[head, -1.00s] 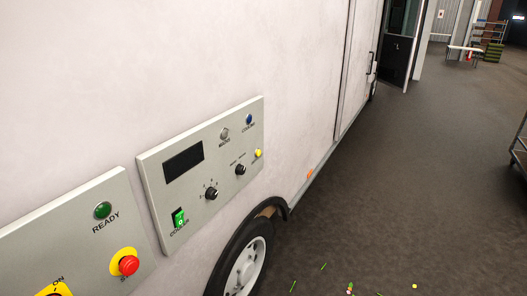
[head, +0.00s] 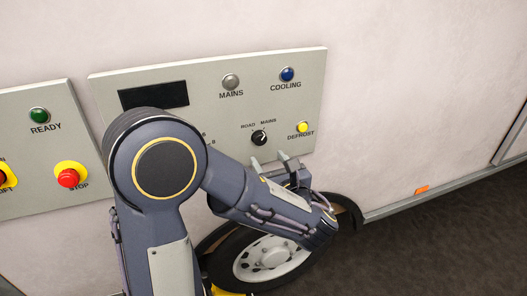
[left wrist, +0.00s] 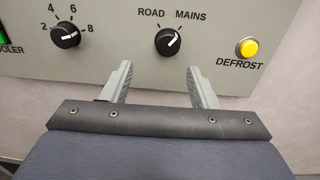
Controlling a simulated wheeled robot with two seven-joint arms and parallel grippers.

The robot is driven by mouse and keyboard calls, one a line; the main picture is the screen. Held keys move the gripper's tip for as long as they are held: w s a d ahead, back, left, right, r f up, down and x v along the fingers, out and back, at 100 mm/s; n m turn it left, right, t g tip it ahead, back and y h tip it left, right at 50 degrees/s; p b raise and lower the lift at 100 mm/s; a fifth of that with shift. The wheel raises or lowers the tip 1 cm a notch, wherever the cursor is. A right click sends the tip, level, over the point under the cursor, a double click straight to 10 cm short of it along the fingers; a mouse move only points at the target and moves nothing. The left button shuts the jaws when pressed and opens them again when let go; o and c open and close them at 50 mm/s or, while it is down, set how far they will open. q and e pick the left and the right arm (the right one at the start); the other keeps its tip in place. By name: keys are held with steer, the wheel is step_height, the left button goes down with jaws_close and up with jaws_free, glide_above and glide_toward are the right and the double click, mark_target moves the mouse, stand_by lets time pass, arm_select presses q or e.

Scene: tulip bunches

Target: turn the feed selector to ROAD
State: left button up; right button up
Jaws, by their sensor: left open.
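The feed selector (head: 259,137) is a small black knob with a white mark, between the labels ROAD and MAINS on the grey panel (head: 215,112). In the left wrist view the knob (left wrist: 168,41) has its mark pointing up and right, toward MAINS. My left gripper (head: 269,160) is open and empty just below the knob. In the left wrist view its two fingers (left wrist: 159,69) stand apart, one to each side below the knob, and do not touch it. My right gripper is out of view.
A yellow DEFROST button (head: 302,128) sits right of the knob, and a numbered black dial (left wrist: 65,35) sits left of it. MAINS (head: 231,82) and COOLING (head: 287,74) lamps are above. A red STOP button (head: 68,178) is on the left panel. A wheel (head: 270,259) is below.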

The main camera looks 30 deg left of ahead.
mark_target(261, 141)
arm_select(q)
steer(key=shift+m+t, duration=0.3)
steer(key=x, duration=0.4)
steer(key=p+x, duration=0.1)
steer(key=x, duration=0.1)
steer(key=shift+w+d+r, duration=0.2)
steer(key=shift+w+r, duration=0.05)
steer(key=shift+w, duration=0.25)
steer(key=shift+w+a, duration=0.35)
steer(key=shift+a, duration=0.15)
